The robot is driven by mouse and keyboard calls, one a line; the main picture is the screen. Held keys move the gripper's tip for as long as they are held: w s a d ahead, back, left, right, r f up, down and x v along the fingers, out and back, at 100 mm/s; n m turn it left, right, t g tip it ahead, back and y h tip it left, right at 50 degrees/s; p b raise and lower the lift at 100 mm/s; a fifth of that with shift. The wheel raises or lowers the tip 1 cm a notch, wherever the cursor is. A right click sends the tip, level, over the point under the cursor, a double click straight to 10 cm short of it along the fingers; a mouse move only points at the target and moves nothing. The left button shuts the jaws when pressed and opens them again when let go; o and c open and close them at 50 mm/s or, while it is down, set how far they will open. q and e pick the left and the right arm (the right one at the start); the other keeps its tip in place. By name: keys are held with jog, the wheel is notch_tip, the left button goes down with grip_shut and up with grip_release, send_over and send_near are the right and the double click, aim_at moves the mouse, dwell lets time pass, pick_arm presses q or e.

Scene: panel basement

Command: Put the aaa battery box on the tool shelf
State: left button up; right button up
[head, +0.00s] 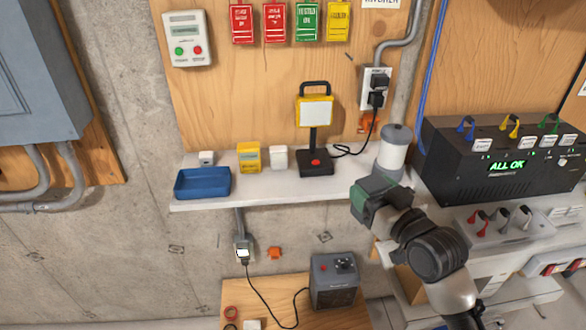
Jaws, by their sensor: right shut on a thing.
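My right gripper (377,199) is at the end of the arm from the lower right, in front of the shelf's right end. It is shut on a dark green block (368,208), which appears to be the aaa battery box; no label is readable. The fingers are mostly hidden. The white wall shelf (320,184), which I take as the tool shelf, runs behind and left of the gripper. I cannot tell whether the block touches it. My left gripper is not in view.
On the shelf are a blue tray (203,183), yellow box (249,158), white box (278,158), work lamp (315,112) and white cylinder (393,152). Bare shelf shows between lamp and cylinder. A black console (470,170) stands right; a grey heater (334,280) stands below.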

jog(key=w+d+r+y, duration=0.1)
jog(key=w+d+r, duration=0.1)
jog(key=w+r, duration=0.35)
jog(key=shift+n, duration=0.3)
jog(key=w+f, duration=0.2)
jog(key=w, duration=0.1)
jog(key=w+f+p, duration=0.1)
jog(key=w+f, duration=0.1)
jog(key=w, duration=0.1)
jog(key=w+f, duration=0.1)
jog(key=w, duration=0.2)
jog(key=shift+w+a+f, duration=0.2)
jog(key=shift+w+f, duration=0.15)
jog(key=shift+f, duration=0.05)
notch_tip(320, 180, down, 3)
jog(key=shift+f+p, duration=0.2)
jog(key=shift+p, duration=0.1)
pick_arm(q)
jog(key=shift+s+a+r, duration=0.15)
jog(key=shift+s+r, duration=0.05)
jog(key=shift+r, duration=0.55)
pick_arm(e)
jog(key=shift+f, duration=0.1)
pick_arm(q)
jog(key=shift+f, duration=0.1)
pick_arm(e)
jog(key=o, duration=1.1)
jog(key=shift+c, duration=0.2)
